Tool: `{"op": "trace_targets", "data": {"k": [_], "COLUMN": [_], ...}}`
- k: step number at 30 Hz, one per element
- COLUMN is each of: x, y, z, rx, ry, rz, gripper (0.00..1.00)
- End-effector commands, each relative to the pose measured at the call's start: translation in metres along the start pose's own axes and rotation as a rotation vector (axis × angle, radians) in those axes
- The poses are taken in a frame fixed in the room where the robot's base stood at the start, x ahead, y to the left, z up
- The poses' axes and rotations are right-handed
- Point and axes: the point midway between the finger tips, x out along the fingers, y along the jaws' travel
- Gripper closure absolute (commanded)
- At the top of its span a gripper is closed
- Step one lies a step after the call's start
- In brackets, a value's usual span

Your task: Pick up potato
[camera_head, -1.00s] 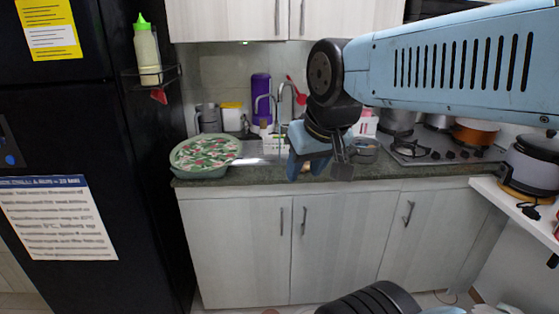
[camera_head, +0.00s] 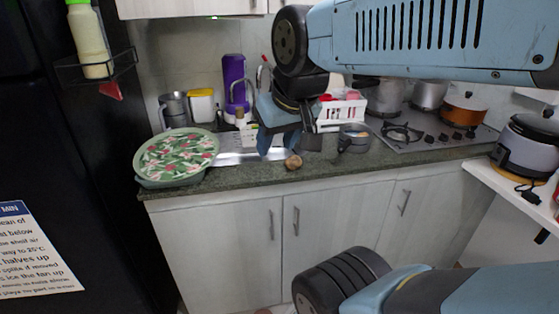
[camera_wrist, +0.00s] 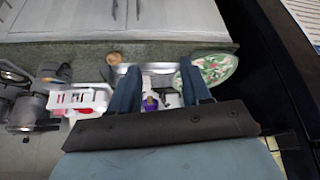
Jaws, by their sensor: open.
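The potato (camera_head: 293,162) is a small brown lump on the dark green counter (camera_head: 330,172), near its front edge and in front of the sink. In the wrist view the potato (camera_wrist: 114,58) lies beyond the fingertips, a little left of the left finger. My gripper (camera_head: 284,150) is open and empty above the counter by the sink, with its fingers pointing down.
A round floral tray (camera_head: 178,155) stands left of the sink. A small pot (camera_head: 354,138) and a white rack (camera_head: 341,113) stand to the right, then the gas stove (camera_head: 425,140). A purple dispenser (camera_head: 235,82) stands behind. The black fridge (camera_head: 60,150) borders the left.

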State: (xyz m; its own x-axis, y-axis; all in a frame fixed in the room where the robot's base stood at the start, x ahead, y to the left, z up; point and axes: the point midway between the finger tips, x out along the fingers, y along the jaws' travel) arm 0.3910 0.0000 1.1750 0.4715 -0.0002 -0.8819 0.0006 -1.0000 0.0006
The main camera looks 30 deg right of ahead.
Motion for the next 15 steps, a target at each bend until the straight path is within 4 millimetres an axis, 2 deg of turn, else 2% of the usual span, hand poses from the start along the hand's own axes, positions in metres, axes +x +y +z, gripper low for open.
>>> {"op": "trace_targets", "data": {"k": [1, 5, 9, 15], "x": [0.001, 0.009, 0.03, 0.07], "y": [0.0, 0.004, 0.017, 0.031], "z": [-0.001, -0.006, -0.016, -0.034], "rx": [-0.004, -0.041, -0.132, -0.303], "ry": [-0.004, -0.041, -0.126, -0.272], "rz": [0.0, 0.005, 0.02, 0.059], "gripper": [0.47, 0.34, 0.21, 0.21]}}
